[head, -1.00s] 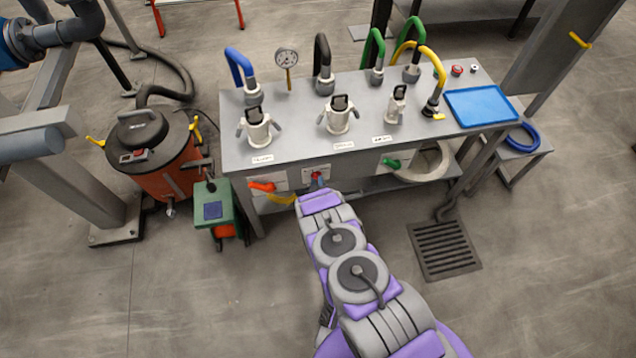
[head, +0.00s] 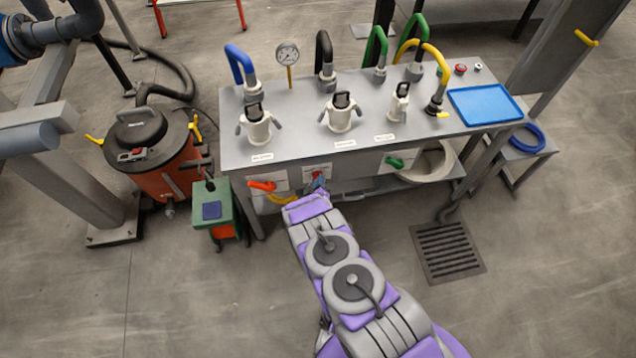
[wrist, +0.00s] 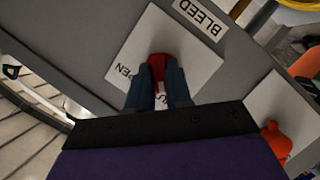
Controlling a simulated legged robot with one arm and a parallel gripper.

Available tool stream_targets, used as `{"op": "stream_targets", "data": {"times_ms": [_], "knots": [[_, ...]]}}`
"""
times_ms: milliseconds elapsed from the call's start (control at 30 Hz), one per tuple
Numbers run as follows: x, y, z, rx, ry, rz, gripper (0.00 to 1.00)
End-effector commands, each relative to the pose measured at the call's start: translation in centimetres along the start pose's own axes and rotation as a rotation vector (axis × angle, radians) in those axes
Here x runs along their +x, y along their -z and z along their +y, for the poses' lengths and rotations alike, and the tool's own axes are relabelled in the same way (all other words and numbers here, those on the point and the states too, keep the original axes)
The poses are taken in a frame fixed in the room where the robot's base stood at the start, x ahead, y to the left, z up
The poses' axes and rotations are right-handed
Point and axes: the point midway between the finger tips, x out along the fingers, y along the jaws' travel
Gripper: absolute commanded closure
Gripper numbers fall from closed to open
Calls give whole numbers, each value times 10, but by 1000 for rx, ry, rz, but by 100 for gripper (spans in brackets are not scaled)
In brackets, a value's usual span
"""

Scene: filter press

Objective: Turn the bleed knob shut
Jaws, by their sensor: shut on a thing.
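My gripper (wrist: 157,80) is shut on the knob, one dark finger on each side. The letters "PEN" show on the plate left of the fingers; more lettering between the fingers is partly covered.
An orange-red handle (head: 262,186) is left of my gripper on the front panel, with a yellow handle (head: 281,199) below. A green handle (head: 395,162) is to the right. A green box (head: 212,207) stands at the bench's left front. The floor before the bench is mostly clear.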

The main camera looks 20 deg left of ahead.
Motion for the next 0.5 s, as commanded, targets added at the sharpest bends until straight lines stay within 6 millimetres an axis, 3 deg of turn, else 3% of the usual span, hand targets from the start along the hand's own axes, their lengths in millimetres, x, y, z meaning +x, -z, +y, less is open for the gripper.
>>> {"op": "stream_targets", "data": {"times_ms": [200,233,500], "knots": [[-1,1,-3,-3,7,2,100],[-1,1,-3,-3,7,2,79],[-1,1,-1,0,3,3,55]]}}
